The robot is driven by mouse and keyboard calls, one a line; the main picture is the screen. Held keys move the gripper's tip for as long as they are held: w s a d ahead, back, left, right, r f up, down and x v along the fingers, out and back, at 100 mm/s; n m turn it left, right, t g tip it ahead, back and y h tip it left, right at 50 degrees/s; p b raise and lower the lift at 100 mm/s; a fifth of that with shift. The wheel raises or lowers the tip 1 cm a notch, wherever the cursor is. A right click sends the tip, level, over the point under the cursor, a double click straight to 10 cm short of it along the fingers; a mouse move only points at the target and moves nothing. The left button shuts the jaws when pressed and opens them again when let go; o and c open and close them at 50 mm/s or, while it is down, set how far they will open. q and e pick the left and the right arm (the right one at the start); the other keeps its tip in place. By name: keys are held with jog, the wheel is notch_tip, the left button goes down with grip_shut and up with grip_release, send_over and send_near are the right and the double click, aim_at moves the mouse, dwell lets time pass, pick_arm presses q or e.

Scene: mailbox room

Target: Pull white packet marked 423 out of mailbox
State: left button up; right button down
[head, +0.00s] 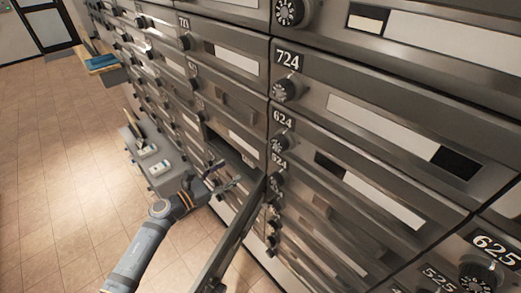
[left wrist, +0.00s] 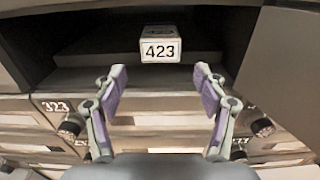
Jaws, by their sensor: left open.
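The white packet marked 423 (left wrist: 160,50) sits inside the dark open mailbox (left wrist: 85,45) in the left wrist view, its number facing me. My left gripper (left wrist: 160,84) is open in front of the mailbox, with one finger on each side below the packet; the fingers are apart from it and empty. In the head view the left gripper (head: 224,180) is at the open mailbox (head: 232,152). The packet is hidden in that view. The mailbox door (head: 235,232) stands swung open to the right of the gripper. My right gripper is not in view.
Closed mailboxes with dials and number plates, such as 724 (head: 375,120), surround the opening. A grey open tray or drawer (head: 172,182) holding small items juts out left of my arm. Another ledge with a blue item (head: 102,62) is farther back. The tiled floor (head: 60,170) at left is clear.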

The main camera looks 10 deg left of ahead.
aim_at(247, 160)
pick_arm(q)
jog(key=x, duration=0.7)
jog(key=shift+d, duration=0.1)
jog(key=shift+x, duration=0.95)
jog(key=shift+c, duration=0.2)
jog(key=c, duration=0.9)
jog(key=shift+r, duration=0.1)
jog(key=shift+r, duration=0.15)
jog(key=b+v, duration=0.3)
jog(key=v, duration=1.2)
